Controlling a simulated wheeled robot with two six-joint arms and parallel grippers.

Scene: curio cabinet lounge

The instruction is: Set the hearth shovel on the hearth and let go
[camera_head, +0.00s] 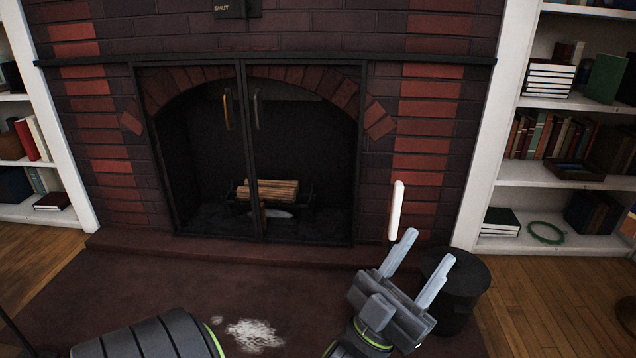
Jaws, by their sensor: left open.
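The hearth (150,285) is a dark red-brown slab in front of the brick fireplace. My left gripper (428,248) is open over the right part of the hearth, beside a black bucket (462,300), with nothing between its fingers. A short pale upright bar (396,210) shows just above its left fingertip, against the brick wall; I cannot tell what it is or whether it touches the gripper. I cannot make out the hearth shovel for certain. My right gripper is not in view.
A pale ash patch (255,335) lies on the hearth near my left arm. Black-framed fireplace doors (240,150) stand in front of logs (270,190). White bookshelves (550,180) flank the fireplace. The hearth's left and middle are mostly clear.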

